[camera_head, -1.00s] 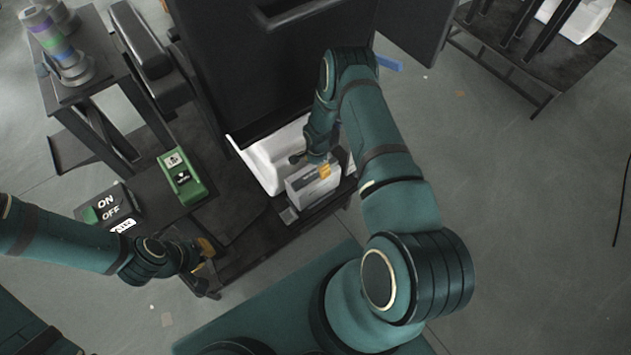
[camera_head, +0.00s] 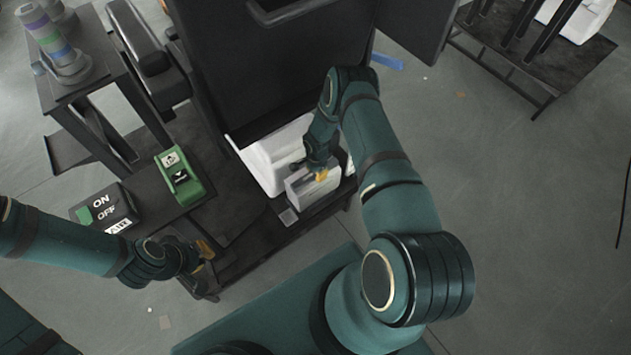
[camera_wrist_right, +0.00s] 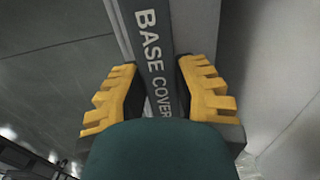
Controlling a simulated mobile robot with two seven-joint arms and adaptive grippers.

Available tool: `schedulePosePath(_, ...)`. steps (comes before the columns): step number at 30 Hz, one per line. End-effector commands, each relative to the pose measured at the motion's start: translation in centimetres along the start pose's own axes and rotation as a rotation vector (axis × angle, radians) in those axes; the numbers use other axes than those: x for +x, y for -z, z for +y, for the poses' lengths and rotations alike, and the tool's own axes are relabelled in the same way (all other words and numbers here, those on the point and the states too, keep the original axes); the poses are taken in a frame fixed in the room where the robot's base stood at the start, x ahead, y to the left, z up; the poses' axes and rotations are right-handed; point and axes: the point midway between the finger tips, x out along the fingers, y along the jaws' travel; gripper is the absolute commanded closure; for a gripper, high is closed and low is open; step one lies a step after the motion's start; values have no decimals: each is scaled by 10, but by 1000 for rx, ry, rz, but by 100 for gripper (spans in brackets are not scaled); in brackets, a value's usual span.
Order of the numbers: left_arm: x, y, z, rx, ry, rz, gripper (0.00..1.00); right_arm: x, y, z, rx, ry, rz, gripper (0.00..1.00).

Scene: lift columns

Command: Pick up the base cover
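The base cover is a light grey box-like part (camera_head: 318,190) standing at the near side of the dark rack in the head view. In the right wrist view its dark top strip, lettered BASE COVER (camera_wrist_right: 155,60), runs between the yellow fingers of my right gripper (camera_wrist_right: 160,105). The fingers stand on either side of the strip with narrow gaps, so the gripper looks open around it. In the head view the right gripper (camera_head: 321,175) is at the cover's top. My left gripper (camera_head: 202,266) is low at the left, away from the cover; its opening is unclear.
A white part (camera_head: 272,160) stands right behind the cover, under a large black panel (camera_head: 290,60). A green box (camera_head: 180,177) and an ON/OFF switch box (camera_head: 108,210) sit on the dark stand at left. Open floor (camera_head: 520,220) lies to the right.

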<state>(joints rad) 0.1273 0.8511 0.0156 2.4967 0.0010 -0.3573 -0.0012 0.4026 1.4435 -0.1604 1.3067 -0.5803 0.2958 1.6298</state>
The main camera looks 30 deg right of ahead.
Motion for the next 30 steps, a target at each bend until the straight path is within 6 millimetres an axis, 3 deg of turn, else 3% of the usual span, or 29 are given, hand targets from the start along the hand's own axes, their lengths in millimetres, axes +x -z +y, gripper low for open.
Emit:
schedulePosePath(11,-2,0,1,0,0,-1,100,-6,0,0,-2,1,1,100)
schedulePosePath(24,-23,-2,8,-2,-1,-11,100,-84,0,-1,0,2,1,100)
schedulePosePath(30,-26,-3,10,-2,-1,-13,100,-100,0,0,-1,1,0,100)
